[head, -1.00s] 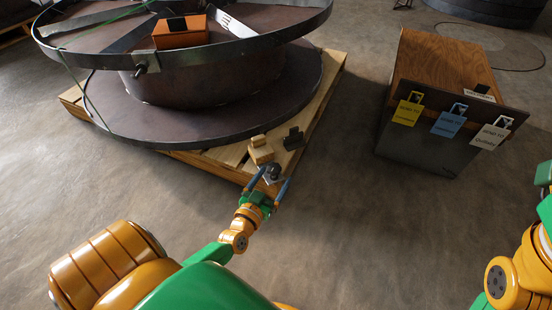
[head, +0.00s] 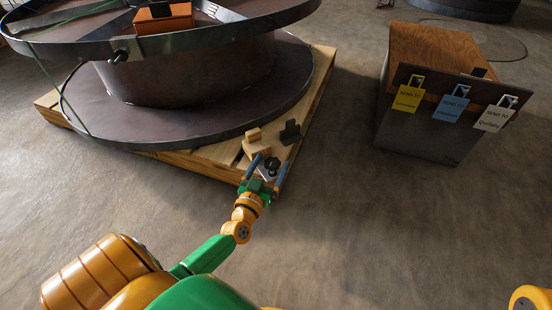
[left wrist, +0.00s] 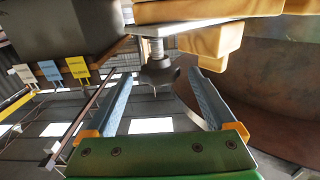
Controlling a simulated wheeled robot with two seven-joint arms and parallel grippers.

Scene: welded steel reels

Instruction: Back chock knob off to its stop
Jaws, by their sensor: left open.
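The dark chock knob (head: 271,163) sits on a threaded rod at the pallet's near corner. In the left wrist view the knob (left wrist: 158,73) shows its lobes and the bare silver thread, which runs to a metal plate. The wooden chock (head: 256,149) is beside it, partly hidden behind the gripper. My left gripper (head: 267,169) is open, its blue fingers (left wrist: 160,78) on either side of the knob with gaps on both sides. My right gripper is out of view.
The steel reel (head: 190,85) stands on a wooden pallet (head: 219,152). A dark bracket (head: 290,133) is just right of the chock. A wood-topped cabinet (head: 430,47) with yellow, blue and white tags is at the right. The floor between is clear.

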